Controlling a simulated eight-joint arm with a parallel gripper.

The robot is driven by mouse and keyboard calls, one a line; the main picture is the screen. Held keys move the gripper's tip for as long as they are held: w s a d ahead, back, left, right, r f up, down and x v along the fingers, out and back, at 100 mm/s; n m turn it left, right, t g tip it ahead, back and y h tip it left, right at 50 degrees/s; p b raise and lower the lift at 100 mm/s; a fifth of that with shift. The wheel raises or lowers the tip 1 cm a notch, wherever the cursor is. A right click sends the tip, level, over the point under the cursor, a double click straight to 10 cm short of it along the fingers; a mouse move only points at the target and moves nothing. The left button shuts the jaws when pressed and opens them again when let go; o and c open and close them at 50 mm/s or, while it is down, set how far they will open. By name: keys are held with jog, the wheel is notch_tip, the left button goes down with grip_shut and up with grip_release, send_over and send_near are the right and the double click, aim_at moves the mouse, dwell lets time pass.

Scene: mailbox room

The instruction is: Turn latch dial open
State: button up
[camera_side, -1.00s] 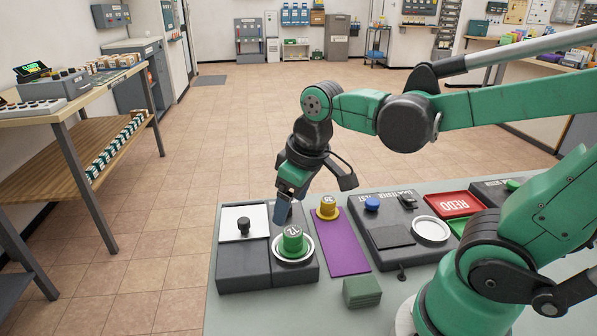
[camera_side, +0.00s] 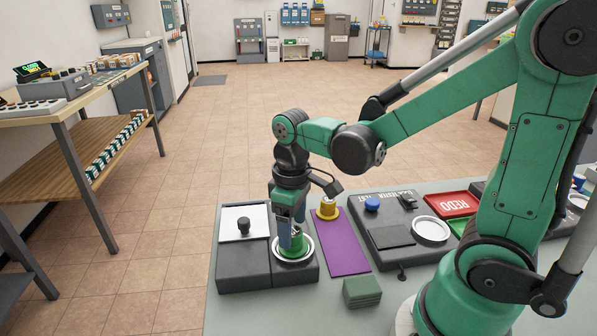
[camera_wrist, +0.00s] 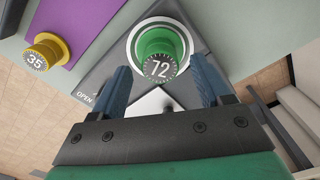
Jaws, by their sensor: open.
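A green dial marked 72 (camera_side: 292,247) stands in a white ring on a dark grey box (camera_side: 240,265). It also shows in the wrist view (camera_wrist: 158,58), with the word OPEN printed on the box beside it. My gripper (camera_side: 287,238) points down at the green dial, its blue fingers open. In the wrist view my gripper (camera_wrist: 161,72) has one finger on each side of the dial's near part, with gaps visible. A black knob (camera_side: 244,225) sits on the box's white plate. It is partly visible between the fingers in the wrist view. Contact with the dial cannot be told.
A yellow dial marked 35 (camera_side: 327,208) stands at the back of a purple mat (camera_side: 343,252) to the right. A dark tester panel (camera_side: 390,237), a red REDO tray (camera_side: 453,203) and a green block (camera_side: 362,292) share the table. The table's left edge is close to the box.

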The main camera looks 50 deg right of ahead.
aim_at(350, 259)
notch_tip(350, 259, up, 4)
jog(key=shift+f, duration=0.25)
jog(key=s+d+f+m, duration=0.1)
jog(key=s+d+m, duration=0.1)
jog(key=s+d+f+m, duration=0.2)
jog(key=s, duration=0.1)
jog(key=s+d+f+m, duration=0.2)
jog(key=s+d, duration=0.1)
jog(key=shift+f, duration=2.3)
jog(key=w+a+r+n+t, duration=0.1)
jog(key=w+a+r+t, duration=0.1)
jog(key=r, duration=0.2)
jog(key=w+a+r+n+t, duration=0.1)
jog(key=w+a+r+t, duration=0.1)
jog(key=w+a+r, duration=0.1)
jog(key=w+a+r+n+t, duration=0.1)
jog(key=w+a+r+t, duration=0.1)
jog(key=r, duration=0.3)
jog(key=shift+w+a+r+t, duration=0.15)
jog(key=shift+a+t, duration=0.45)
